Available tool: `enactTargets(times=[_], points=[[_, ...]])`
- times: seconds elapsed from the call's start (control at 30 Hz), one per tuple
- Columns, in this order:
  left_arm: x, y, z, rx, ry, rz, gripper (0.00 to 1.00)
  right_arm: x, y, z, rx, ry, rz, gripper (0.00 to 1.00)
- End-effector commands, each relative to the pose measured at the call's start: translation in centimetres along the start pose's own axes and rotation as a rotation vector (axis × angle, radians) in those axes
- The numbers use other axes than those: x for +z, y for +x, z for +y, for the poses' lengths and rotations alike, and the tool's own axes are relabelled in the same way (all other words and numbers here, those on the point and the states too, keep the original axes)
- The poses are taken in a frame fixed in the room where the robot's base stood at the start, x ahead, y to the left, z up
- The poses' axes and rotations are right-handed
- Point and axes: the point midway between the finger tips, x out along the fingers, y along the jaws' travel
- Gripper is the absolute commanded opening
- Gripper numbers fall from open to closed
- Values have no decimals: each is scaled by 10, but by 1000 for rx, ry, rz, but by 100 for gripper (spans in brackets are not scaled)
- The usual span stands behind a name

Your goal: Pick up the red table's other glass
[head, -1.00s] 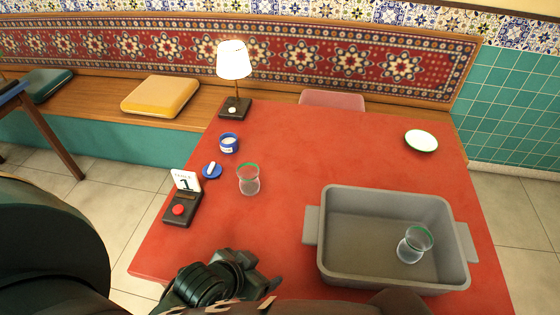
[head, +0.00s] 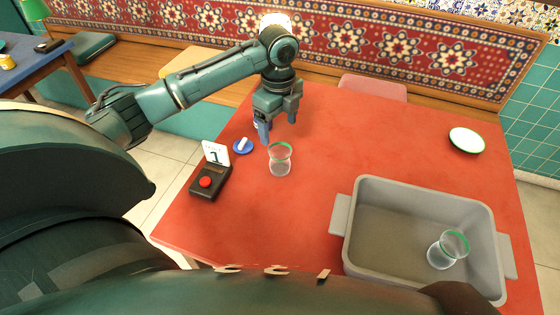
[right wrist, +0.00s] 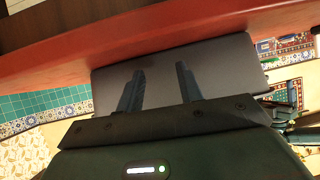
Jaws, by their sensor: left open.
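A clear glass with a green rim (head: 280,160) stands upright on the red table (head: 310,215), left of the grey tub. A second green-rimmed glass (head: 447,250) is inside the grey tub (head: 352,215), near its right end. My left gripper (head: 279,130) is open and points down just behind the standing glass, apart from it as far as I can tell. My right gripper (right wrist: 160,70) shows in the right wrist view with its fingers apart and nothing seen between them. A grey surface lies behind those fingers.
A white plate (head: 467,140) is at the back right.

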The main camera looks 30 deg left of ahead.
Motion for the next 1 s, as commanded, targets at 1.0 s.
enactTargets(times=[1.0], points=[[2, 116, -5, 7, 13, 1, 76, 1, 2, 1, 2, 7, 3, 36]])
